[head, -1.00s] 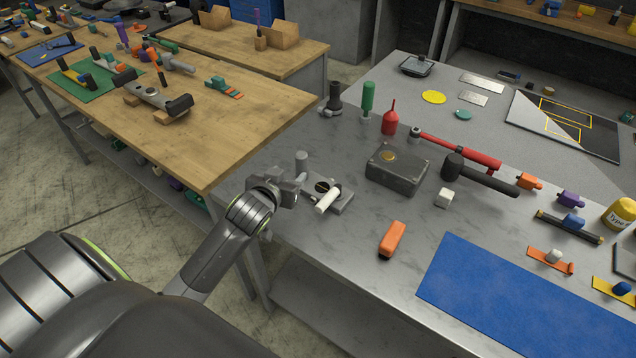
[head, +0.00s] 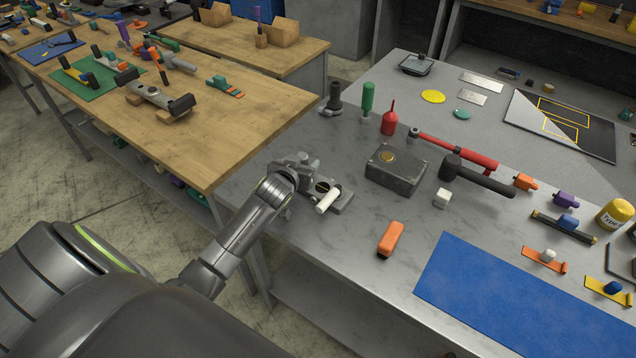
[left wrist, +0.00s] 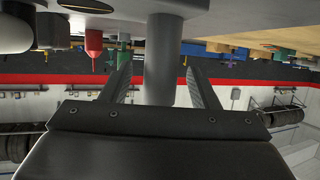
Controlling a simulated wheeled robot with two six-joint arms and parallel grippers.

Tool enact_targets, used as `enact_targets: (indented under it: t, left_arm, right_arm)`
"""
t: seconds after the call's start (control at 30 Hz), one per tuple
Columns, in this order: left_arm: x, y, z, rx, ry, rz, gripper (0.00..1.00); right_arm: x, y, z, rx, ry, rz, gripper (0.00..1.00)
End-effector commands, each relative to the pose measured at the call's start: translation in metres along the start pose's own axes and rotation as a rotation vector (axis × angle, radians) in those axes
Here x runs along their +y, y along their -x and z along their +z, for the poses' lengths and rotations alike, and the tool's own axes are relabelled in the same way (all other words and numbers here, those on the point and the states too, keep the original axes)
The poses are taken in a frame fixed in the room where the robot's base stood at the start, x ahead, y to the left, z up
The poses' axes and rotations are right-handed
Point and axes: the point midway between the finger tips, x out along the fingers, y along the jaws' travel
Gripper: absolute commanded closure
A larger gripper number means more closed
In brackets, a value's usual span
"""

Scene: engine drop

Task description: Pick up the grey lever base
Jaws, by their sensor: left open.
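The grey lever base (head: 344,205) lies on the grey marbled table, with a dark round opening and a white cylindrical lever (head: 327,201) on it. My left gripper (head: 302,167) is at its left side, low over the table, and hides part of it. In the left wrist view, which looks inverted, a grey cylindrical post (left wrist: 160,45) stands between the open fingers of my left gripper (left wrist: 156,85). A gap shows beside the post, so the fingers are not closed on it. My right gripper is out of view.
A dark grey box (head: 397,170) stands right of the base. An orange tool (head: 391,238) and a white cube (head: 442,198) lie nearby. A blue mat (head: 520,302) covers the front right. Behind stand a dark stand (head: 333,98) and a red bottle (head: 389,120).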

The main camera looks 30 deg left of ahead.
Motion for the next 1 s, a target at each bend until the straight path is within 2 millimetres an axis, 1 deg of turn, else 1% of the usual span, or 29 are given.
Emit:
enact_targets:
  t: [0.1, 0.3, 0.33, 0.73, 0.77, 1.0]
  left_arm:
    - [0.0002, -0.0037, -0.0001, 0.000, 0.000, 0.000, 0.45]
    - [0.0002, -0.0039, 0.0004, 0.000, 0.000, 0.000, 0.45]
    - [0.0002, -0.0039, 0.0003, 0.000, 0.000, 0.000, 0.46]
    - [0.0001, -0.0037, 0.0003, 0.000, 0.000, 0.000, 0.99]
    - [0.0001, -0.0037, 0.0004, 0.000, 0.000, 0.000, 1.00]
    - [0.0005, -0.0036, -0.0011, 0.003, 0.001, 0.001, 1.00]
  right_arm:
    - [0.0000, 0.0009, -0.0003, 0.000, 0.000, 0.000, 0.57]
    - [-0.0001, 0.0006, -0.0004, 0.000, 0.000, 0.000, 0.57]
    - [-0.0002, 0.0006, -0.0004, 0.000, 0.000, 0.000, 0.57]
    - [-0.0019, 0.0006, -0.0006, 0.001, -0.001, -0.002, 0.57]
    - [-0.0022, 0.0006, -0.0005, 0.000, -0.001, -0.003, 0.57]
    - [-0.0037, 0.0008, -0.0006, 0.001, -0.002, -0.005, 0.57]
